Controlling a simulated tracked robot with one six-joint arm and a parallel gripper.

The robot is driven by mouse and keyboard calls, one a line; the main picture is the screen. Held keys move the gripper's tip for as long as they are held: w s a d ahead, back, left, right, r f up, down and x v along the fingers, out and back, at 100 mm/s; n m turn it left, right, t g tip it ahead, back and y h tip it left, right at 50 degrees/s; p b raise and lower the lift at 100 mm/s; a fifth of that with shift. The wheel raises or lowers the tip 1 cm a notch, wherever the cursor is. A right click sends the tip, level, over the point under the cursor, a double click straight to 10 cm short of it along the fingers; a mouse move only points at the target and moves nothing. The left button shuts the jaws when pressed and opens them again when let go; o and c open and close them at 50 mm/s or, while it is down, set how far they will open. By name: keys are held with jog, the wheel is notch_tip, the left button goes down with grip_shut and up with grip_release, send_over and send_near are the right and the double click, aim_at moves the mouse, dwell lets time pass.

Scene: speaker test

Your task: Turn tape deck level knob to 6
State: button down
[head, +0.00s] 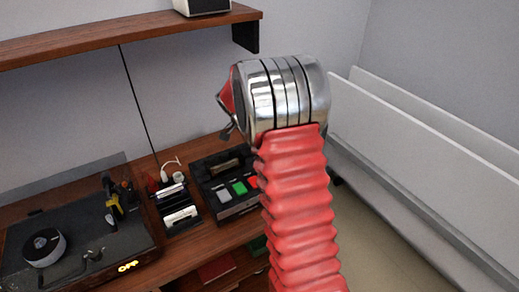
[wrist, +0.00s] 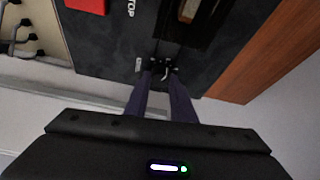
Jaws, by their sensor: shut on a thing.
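The tape deck (head: 240,207) stands on the wooden desk in the head view, with grey, green and red buttons; my arm covers its right part. In the wrist view its dark panel (wrist: 105,45) fills the upper middle, upside down, with a red button (wrist: 86,4) and part of the word STOP. My gripper (wrist: 163,73) reaches to the panel's near edge, its two dark fingers closed in on the small dark level knob (wrist: 164,66). Fingertips and panel mostly hide the knob. Its pointer and scale numbers cannot be read.
A turntable (head: 75,235) stands on the left of the desk (head: 180,252), with a small device (head: 178,205) between it and the deck. A wooden shelf (head: 130,38) hangs above. A white rail (head: 420,150) runs along the right. Bare wood (wrist: 275,55) borders the deck.

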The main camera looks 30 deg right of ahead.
jog(key=m+g, duration=0.1)
jog(key=m, duration=0.3)
jog(key=shift+w+a+m+g, duration=0.1)
jog(key=shift+w+m+g, duration=0.1)
jog(key=shift+m+g, duration=0.15)
jog(key=m+g, duration=0.1)
jog(key=m, duration=0.1)
jog(key=m+y, duration=0.1)
jog(key=m, duration=0.1)
jog(key=shift+w+m+g, duration=0.1)
jog(key=shift+m+g, duration=0.15)
jog(key=shift+g, duration=0.1)
jog(key=m+y, duration=0.1)
jog(key=m, duration=0.1)
jog(key=m+g, duration=0.1)
jog(key=m, duration=0.1)
jog(key=shift+d+m+y, duration=0.2)
jog(key=shift+m+y, duration=0.1)
jog(key=shift+y, duration=0.1)
jog(key=m+y, duration=0.1)
jog(key=m, duration=0.3)
jog(key=shift+w+m+y, duration=0.1)
jog(key=shift+m+y, duration=0.3)
jog(key=c, duration=1.5)
grip_release()
jog(key=shift+d, duration=0.1)
